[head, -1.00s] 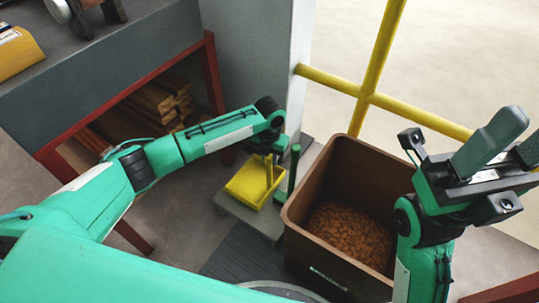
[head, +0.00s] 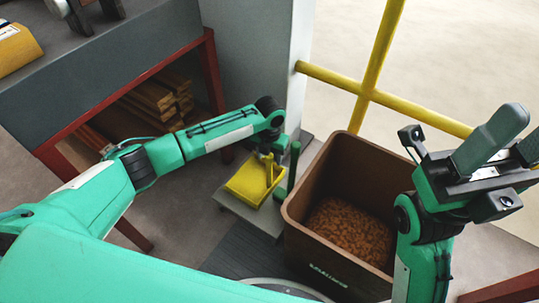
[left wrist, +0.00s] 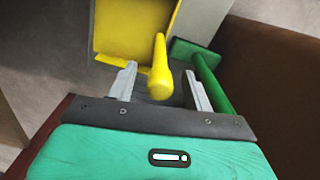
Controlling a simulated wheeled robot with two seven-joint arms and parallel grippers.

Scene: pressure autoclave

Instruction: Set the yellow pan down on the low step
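The yellow pan (head: 246,184) sits on the low grey step (head: 245,212), beside the brown bin; it appears to rest there, tilted a little. Its handle (left wrist: 160,66) points up toward my left gripper (left wrist: 160,88). In the left wrist view the two fingers are spread, one each side of the handle, with a gap on both sides. My left gripper (head: 267,158) shows only small and dark in the head view. My right gripper (head: 512,152) is raised at the right, its fingers apart and nothing between them.
A green brush (left wrist: 207,80) stands close to the right finger, next to the pan. The brown bin (head: 330,240) with orange-brown bits inside is just right of the step. A grey post (head: 300,60) and yellow rail (head: 370,95) stand behind. A red-framed bench (head: 120,80) is at left.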

